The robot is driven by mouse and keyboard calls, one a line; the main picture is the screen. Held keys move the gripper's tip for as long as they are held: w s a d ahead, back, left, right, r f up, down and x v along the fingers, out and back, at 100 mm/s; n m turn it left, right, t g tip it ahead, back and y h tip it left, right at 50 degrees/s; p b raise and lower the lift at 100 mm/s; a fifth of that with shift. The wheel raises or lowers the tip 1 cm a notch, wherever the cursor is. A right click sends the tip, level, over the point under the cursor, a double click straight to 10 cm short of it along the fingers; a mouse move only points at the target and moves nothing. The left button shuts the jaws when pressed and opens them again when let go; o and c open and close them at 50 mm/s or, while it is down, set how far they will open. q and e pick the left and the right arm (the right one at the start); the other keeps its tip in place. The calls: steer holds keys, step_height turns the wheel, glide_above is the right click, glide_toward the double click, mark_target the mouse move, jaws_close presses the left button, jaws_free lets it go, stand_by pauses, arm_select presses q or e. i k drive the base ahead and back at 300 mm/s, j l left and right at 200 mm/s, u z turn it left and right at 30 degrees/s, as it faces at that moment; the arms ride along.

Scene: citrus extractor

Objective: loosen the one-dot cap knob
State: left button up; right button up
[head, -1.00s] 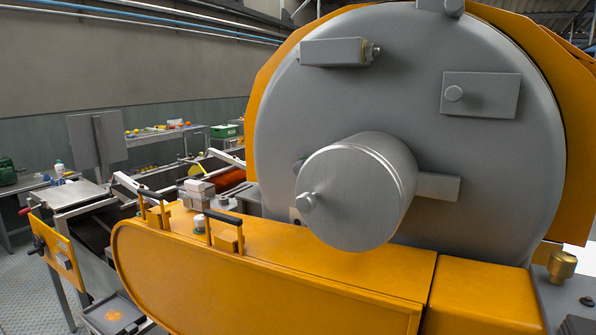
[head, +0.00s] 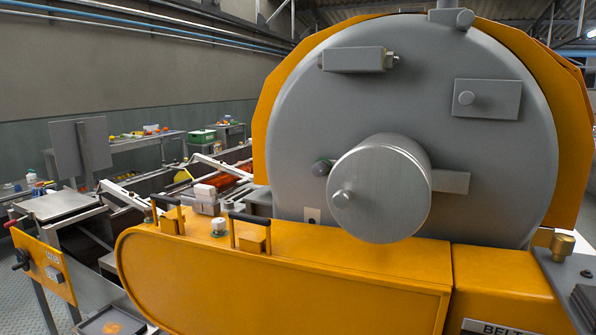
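A large grey round end cover (head: 300,110) faces me, with a grey cylinder (head: 375,190) standing out from its middle. I cannot tell for sure which is the one-dot cap knob. Neither of my grippers is in view.
An orange guard (head: 280,285) with two black-handled latches (head: 250,232) runs below the cover. A white-topped cap (head: 218,227) sits between the latches. A brass knob (head: 562,244) stands at the right. Tables and a conveyor frame are at the left.

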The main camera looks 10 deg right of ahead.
mark_target(319, 169)
steer(key=k+j, duration=0.1)
steer(key=j, duration=0.7)
steer(key=k+j, duration=0.1)
steer(key=j, duration=0.7)
steer(key=u, duration=0.05)
